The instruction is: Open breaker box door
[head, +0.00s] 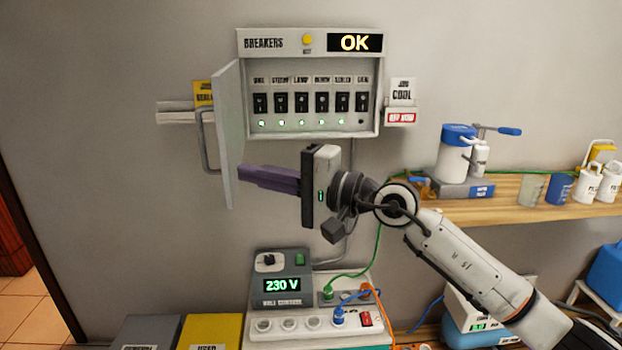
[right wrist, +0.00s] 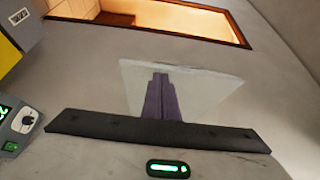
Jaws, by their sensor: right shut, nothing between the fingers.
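The breaker box (head: 309,44) is on the wall, with a row of black switches and green lights showing inside it. Its door (head: 229,125) stands open, swung out on the left side, with a grey bar handle (head: 206,140) on its outer face. My right gripper (head: 243,175) is shut and empty, its purple fingers pointing left at the lower part of the door's inner side. In the right wrist view the fingers (right wrist: 160,98) lie in front of the pale door panel (right wrist: 205,90); I cannot tell whether they touch it. My left gripper is out of view.
A 230 V power unit (head: 281,285) stands below the box. A wooden shelf (head: 500,208) with cups and a blue-lidded canister (head: 455,150) is at the right. Grey and yellow bins (head: 212,330) are at the lower left. The wall left of the door is mostly clear.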

